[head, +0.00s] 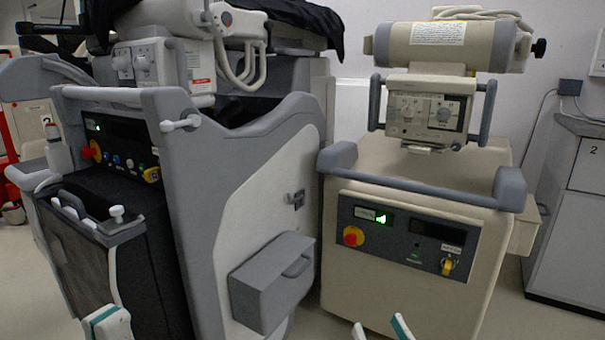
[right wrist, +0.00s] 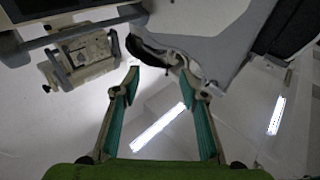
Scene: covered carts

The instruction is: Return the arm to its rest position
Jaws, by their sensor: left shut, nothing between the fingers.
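My left gripper (head: 106,322) shows at the bottom edge of the head view, in front of the grey cart. Its pale fingers with green pads are close together, with nothing seen between them. My right gripper (head: 381,329) shows at the bottom edge, in front of the beige cart. In the right wrist view my right gripper (right wrist: 160,75) has its two green-lined fingers spread apart, with nothing between them. Most of both arms is out of view.
A grey cart (head: 240,190) with a side box (head: 272,283) stands at left. A beige cart (head: 415,270) with a control panel stands at centre right. A grey cabinet (head: 575,230) is at far right. Open floor (head: 545,318) shows between them. Ceiling lights (right wrist: 158,127) show in the wrist view.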

